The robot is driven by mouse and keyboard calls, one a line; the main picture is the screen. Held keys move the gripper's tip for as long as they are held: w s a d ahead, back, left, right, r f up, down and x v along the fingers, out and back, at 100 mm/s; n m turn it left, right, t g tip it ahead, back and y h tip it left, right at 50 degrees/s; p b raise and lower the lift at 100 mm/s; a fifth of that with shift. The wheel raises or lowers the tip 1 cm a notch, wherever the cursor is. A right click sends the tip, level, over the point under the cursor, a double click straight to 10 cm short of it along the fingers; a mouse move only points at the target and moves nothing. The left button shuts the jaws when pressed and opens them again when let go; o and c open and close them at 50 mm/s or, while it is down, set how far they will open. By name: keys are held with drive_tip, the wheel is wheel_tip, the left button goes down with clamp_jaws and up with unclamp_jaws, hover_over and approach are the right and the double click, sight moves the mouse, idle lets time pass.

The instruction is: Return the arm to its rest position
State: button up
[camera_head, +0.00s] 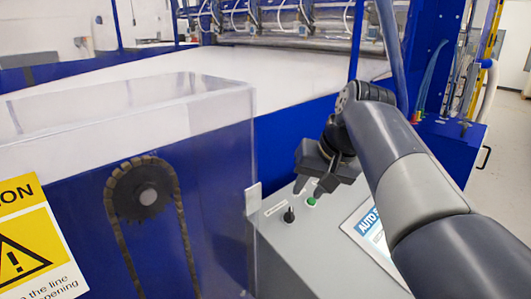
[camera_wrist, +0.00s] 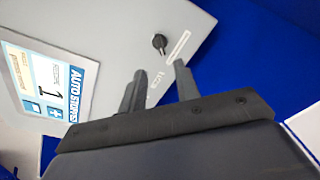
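My gripper (camera_head: 309,190) hangs over the grey control box (camera_head: 275,228), its fingers pointing down near the green button (camera_head: 311,201). In the wrist view my gripper (camera_wrist: 160,72) has two dark fingers standing apart with nothing between them. A black knob (camera_head: 289,215) stands on the panel to the left of the green button; it also shows in the wrist view (camera_wrist: 160,43). The green button cannot be made out in the wrist view. Whether the fingers touch the panel I cannot tell.
A clear guard (camera_head: 215,115) covers a chain and sprocket (camera_head: 141,190) left of the box. A blue machine with a white foam sheet (camera_head: 290,75) lies behind. An "AUTO STOPS" sign (camera_head: 368,228) lies on the panel under my arm. A yellow warning sign (camera_head: 25,245) is at the left.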

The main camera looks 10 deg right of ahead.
sight(292, 212)
drive_tip(key=p+x, duration=0.1)
drive_tip(key=x, duration=0.8)
drive_tip(key=shift+w+f, duration=0.25)
drive_tip(key=shift+f, duration=0.05)
drive_tip(key=shift+r, duration=0.1)
